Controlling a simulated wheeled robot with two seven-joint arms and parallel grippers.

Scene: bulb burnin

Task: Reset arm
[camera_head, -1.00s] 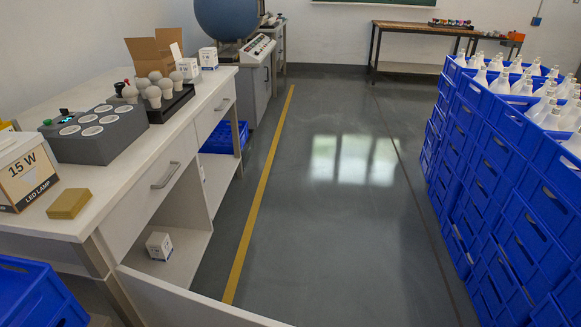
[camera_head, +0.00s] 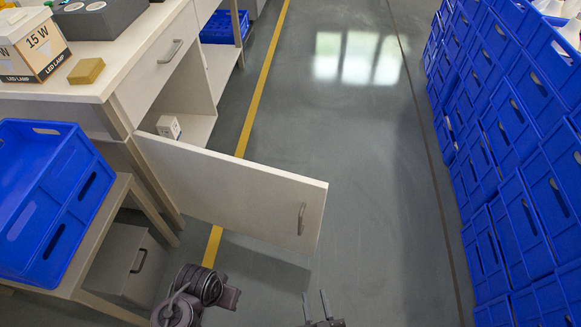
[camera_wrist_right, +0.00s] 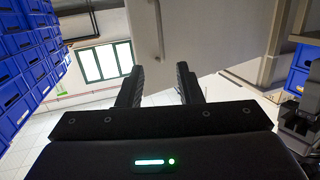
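My right gripper (camera_head: 317,300) shows at the bottom edge of the head view, over the floor and just below the open cabinet door (camera_head: 235,190). In the right wrist view my right gripper (camera_wrist_right: 160,85) has its two dark fingers apart with nothing between them. The pale door (camera_wrist_right: 205,35) and its handle (camera_wrist_right: 157,30) fill the upper middle beyond the fingers. Dark rounded links of my left arm (camera_head: 195,290) show at the bottom left of centre in the head view. My left gripper cannot be made out.
The door juts from the white workbench (camera_head: 110,75) into the aisle. A blue crate (camera_head: 45,190) sits on a low stand at left. Stacked blue crates (camera_head: 500,150) line the right. A small white box (camera_head: 168,127) stands inside the cabinet. The aisle floor (camera_head: 370,180) is clear.

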